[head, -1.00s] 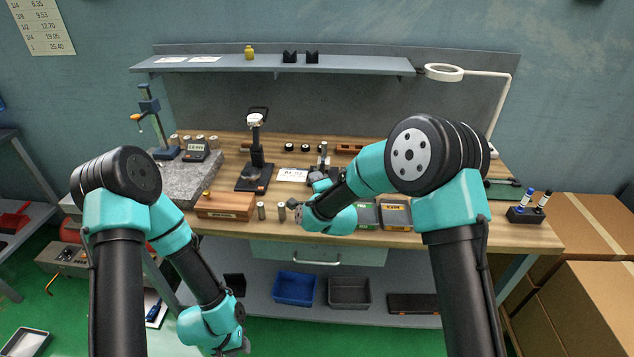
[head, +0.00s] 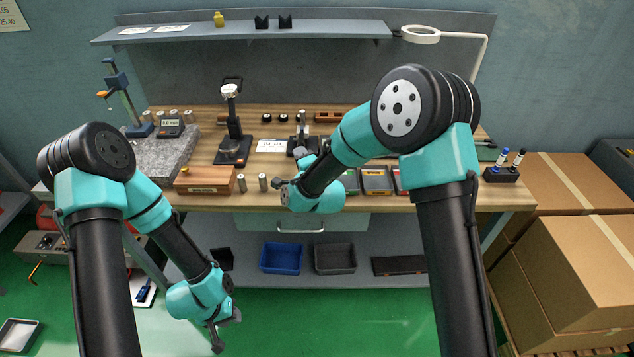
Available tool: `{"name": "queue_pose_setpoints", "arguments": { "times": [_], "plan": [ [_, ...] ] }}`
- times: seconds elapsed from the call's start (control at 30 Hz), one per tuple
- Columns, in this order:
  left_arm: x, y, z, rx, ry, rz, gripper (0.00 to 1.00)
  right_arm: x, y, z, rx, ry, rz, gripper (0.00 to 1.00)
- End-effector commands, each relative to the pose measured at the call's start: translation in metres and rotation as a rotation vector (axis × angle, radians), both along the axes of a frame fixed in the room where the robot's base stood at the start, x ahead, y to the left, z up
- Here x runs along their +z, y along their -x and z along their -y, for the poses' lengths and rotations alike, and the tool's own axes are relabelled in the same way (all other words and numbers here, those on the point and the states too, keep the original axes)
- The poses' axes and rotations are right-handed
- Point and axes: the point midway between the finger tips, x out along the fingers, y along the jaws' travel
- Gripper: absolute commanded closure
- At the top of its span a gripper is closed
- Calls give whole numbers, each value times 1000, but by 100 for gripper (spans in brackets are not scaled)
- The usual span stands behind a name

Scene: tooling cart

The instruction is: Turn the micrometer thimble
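A small device on a stand (head: 302,126), which may be the micrometer, stands on the wooden bench just behind my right gripper. The arm partly covers it, and its thimble cannot be made out. My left gripper (head: 224,329) hangs low in front of the bench, over the floor, away from the tools. No object shows in it, and its opening is unclear.
A dial gauge stand (head: 233,148) and a wooden box (head: 204,180) are left of the device. A granite plate (head: 160,158) carries a height gauge (head: 118,88). Small bins (head: 376,180) lie right of my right gripper. A shelf (head: 330,27) runs above the bench.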

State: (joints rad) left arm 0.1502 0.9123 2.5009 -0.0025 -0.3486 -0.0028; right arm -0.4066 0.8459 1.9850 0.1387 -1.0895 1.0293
Motion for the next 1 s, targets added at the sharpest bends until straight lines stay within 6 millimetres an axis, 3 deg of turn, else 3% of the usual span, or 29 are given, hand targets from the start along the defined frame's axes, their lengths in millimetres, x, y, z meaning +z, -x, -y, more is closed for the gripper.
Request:
{"name": "queue_pose_setpoints", "arguments": {
  "times": [0.6,0.8,1.0],
  "plan": [
    [0,0,0,0,0,0,68,8,106,36,0,1,0,68],
    [0,0,0,0,0,0,68,9,124,42,0,0,0,68],
    [0,0,0,0,0,0,68,9,126,42,-1,0,0,68]
  ]
}}
